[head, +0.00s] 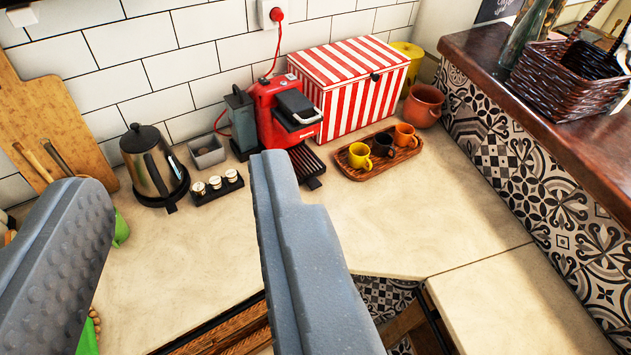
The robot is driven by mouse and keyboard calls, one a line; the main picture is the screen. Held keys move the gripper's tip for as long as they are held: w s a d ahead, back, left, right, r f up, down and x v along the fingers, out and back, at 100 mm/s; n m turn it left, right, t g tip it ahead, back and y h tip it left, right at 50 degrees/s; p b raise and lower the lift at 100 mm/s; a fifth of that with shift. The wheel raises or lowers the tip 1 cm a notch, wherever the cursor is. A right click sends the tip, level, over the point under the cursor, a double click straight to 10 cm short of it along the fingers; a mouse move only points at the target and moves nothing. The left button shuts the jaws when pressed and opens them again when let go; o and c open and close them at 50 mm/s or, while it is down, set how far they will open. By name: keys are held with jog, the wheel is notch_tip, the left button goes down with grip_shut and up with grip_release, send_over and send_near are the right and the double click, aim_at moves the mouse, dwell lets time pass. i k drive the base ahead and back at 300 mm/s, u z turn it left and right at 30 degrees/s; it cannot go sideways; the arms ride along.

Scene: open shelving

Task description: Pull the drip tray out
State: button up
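The black slatted drip tray (306,163) sits on the counter at the foot of the red coffee machine (270,112). It juts forward from under the machine's head, with its back end against the machine. My gripper (177,176) is open, with its two grey fingers wide apart and nothing between them. The left finger is far off to the left. The gripper seems to be above and in front of the counter, apart from the tray.
A wooden tray (401,165) with yellow, black and orange cups stands right of the drip tray. A capsule holder (216,191) and kettle (152,165) stand left. A red-striped box (350,85) is behind. The counter (410,225) in front is clear.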

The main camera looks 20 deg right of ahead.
aim_at(306, 168)
jog(key=i, duration=1)
